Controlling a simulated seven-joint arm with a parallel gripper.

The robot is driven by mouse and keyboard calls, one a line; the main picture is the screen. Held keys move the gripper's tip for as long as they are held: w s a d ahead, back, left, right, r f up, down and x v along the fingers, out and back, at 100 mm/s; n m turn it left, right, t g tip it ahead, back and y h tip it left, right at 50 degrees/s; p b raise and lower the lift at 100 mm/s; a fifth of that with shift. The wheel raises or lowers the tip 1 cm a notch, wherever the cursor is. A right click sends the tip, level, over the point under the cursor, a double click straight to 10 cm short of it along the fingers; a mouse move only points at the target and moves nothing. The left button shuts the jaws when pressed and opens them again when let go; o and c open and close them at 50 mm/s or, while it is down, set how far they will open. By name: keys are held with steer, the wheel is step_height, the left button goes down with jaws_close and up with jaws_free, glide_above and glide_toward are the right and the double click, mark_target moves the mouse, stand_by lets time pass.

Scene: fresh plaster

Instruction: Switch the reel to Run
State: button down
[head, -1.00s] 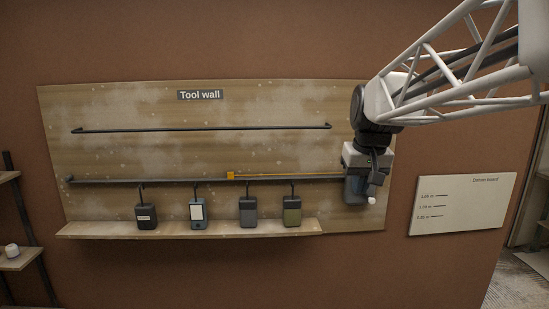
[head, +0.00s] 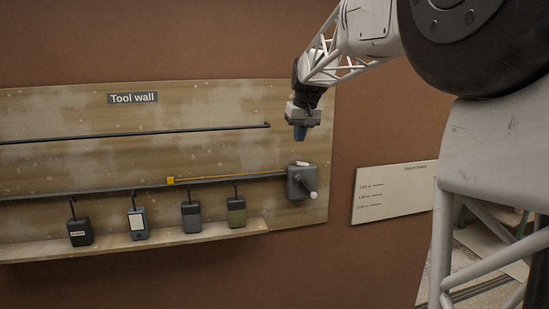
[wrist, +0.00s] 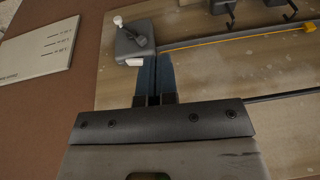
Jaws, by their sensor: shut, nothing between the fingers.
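The reel (head: 297,183) is a grey box at the right end of the lower rail on the wooden tool wall. A short lever with a white knob (head: 312,195) sticks out of its front, and a small white piece (head: 302,164) shows on its top. My gripper (head: 300,138) is shut and empty, above the reel and apart from it in the head view. In the wrist view the blue fingers (wrist: 155,58) point toward the reel (wrist: 131,42), with the lever knob (wrist: 117,20) beyond. I cannot read any Run mark.
A yellow tape (head: 235,177) runs along the lower rail to the reel. Several small devices hang from hooks over a wooden shelf (head: 170,243) to the left. An upper rail (head: 150,132) crosses the board. A pale datum board (head: 392,191) is on the right.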

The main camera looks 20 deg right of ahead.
glide_above(301, 163)
steer(key=s, duration=0.4)
steer(key=shift+w+d+r, duration=0.25)
steer(key=shift+r, duration=0.1)
steer(key=shift+f, duration=0.1)
steer(key=x, duration=1.1)
steer(key=shift+s+a+f, duration=0.1)
steer(key=shift+a+f, duration=0.25)
steer(key=shift+f, duration=0.05)
steer(key=shift+a+f, duration=0.15)
steer(key=shift+f, duration=0.8)
steer(key=shift+a+f, duration=0.1)
steer(key=shift+a+f+h, duration=0.25)
steer(key=shift+f+h, duration=0.15)
steer(key=shift+h, duration=0.2)
steer(key=shift+d, duration=0.2)
steer(key=shift+d+r, duration=0.3)
steer(key=shift+d, duration=0.25)
